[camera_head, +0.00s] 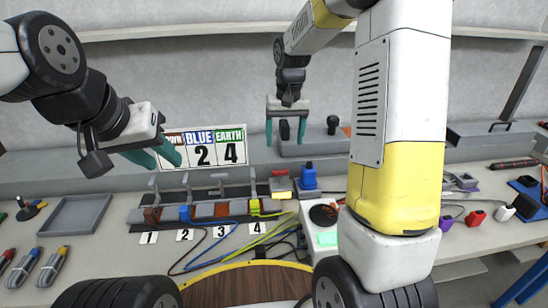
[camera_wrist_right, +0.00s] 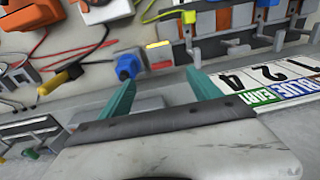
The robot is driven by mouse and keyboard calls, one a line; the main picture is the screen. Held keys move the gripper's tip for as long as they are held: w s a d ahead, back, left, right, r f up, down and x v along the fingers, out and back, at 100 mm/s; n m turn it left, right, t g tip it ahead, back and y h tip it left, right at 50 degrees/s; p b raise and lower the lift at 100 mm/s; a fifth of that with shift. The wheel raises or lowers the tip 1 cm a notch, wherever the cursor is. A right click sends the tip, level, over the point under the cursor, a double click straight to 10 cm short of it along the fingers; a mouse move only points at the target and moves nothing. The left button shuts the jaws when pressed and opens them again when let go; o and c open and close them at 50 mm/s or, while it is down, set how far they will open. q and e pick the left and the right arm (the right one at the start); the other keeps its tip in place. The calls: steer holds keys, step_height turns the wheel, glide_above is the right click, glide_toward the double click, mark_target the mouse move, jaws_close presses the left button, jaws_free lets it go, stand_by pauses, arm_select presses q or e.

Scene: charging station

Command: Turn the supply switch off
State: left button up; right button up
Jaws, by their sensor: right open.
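A grey box (camera_head: 316,147) at the back wall carries dark knobs, one (camera_head: 332,125) clear of my right gripper and one (camera_head: 284,131) seen between its fingers. I cannot tell for certain which part is the supply switch. My right gripper (camera_head: 285,132) is open, pointing down, with nothing between its fingers that it visibly holds. In the right wrist view the open teal fingers (camera_wrist_right: 160,95) stand apart, with a grey surface and the blue plug (camera_wrist_right: 128,66) beyond. My left gripper (camera_head: 161,157) is open and empty in front of the sign board.
The sign board (camera_head: 203,150) reads BLUE, EARTH, 2 and 4. Below it stands a row of lever clamps (camera_head: 220,192) with coloured blocks and cables. A blue plug (camera_head: 308,176) stands to their right. A grey tray (camera_head: 75,222) lies at left. My right arm hides part of the bench.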

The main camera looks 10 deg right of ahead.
glide_above(280, 171)
steer(key=shift+g, duration=0.4)
step_height(280, 171, down, 5)
steer(key=shift+f, duration=0.15)
steer(key=shift+w+f, duration=0.1)
steer(key=shift+f, duration=3.85)
steer(key=c, duration=1.4)
